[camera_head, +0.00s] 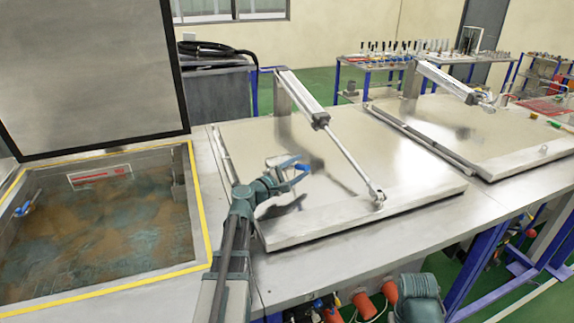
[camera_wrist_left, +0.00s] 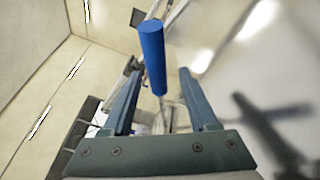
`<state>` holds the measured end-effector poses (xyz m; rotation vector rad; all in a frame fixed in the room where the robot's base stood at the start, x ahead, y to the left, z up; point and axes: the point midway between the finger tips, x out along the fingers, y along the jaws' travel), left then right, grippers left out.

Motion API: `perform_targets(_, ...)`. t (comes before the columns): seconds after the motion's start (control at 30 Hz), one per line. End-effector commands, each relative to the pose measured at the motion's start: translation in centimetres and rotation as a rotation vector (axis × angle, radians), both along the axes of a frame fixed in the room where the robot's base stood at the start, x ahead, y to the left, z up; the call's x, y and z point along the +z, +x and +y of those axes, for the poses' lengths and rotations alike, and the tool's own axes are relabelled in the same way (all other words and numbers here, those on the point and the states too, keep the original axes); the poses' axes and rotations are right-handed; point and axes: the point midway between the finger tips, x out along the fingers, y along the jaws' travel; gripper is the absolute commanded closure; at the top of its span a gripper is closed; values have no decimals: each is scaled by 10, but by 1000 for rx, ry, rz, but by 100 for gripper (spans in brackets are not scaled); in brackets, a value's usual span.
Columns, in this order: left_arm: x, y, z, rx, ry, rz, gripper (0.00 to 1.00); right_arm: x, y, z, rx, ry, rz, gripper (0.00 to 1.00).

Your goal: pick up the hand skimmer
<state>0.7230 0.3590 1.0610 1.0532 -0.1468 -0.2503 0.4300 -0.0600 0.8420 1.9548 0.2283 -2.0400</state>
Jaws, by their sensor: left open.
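The hand skimmer shows as a bright blue, round handle (camera_wrist_left: 152,55) in the left wrist view, in line with the gap between my left gripper's fingers. A thin rod runs down from it; its far part is hidden or too small to tell. My left gripper (camera_wrist_left: 160,88) is open, with one finger on each side of the handle's lower part, and I see no grip on it. In the head view the left gripper (camera_head: 296,176) is above the near left part of the middle steel lid, and a bit of blue handle (camera_head: 285,163) shows at its fingers. My right gripper is not in view.
A shut steel lid (camera_head: 400,165) with a pneumatic cylinder (camera_head: 335,150) lies beyond my left gripper. Another shut lid (camera_head: 500,135) is to the right. At left is an open tank with a yellow rim (camera_head: 204,215) and raised lid (camera_head: 90,70); a small blue object (camera_head: 27,205) is inside.

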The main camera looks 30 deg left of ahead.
Motion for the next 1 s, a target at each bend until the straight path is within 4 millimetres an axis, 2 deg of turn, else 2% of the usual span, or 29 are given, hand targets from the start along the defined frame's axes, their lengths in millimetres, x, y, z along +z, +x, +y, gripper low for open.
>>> perform_targets(0.03, 2, 11, -2, -2, 0, 0, 40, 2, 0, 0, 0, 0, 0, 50)
perform_targets(0.2, 1, 32, -8, -1, 0, 0, 40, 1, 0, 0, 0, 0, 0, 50)
perform_targets(0.43, 1, 32, -9, 0, 0, 0, 40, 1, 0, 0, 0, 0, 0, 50)
perform_targets(0.47, 1, 32, -9, 0, 0, 0, 44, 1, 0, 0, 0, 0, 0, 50)
perform_targets(0.77, 1, 32, -9, 0, 0, 0, 98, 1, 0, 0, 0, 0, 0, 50)
perform_targets(1.0, 1, 32, -9, 0, 1, 0, 100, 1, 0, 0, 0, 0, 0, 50)
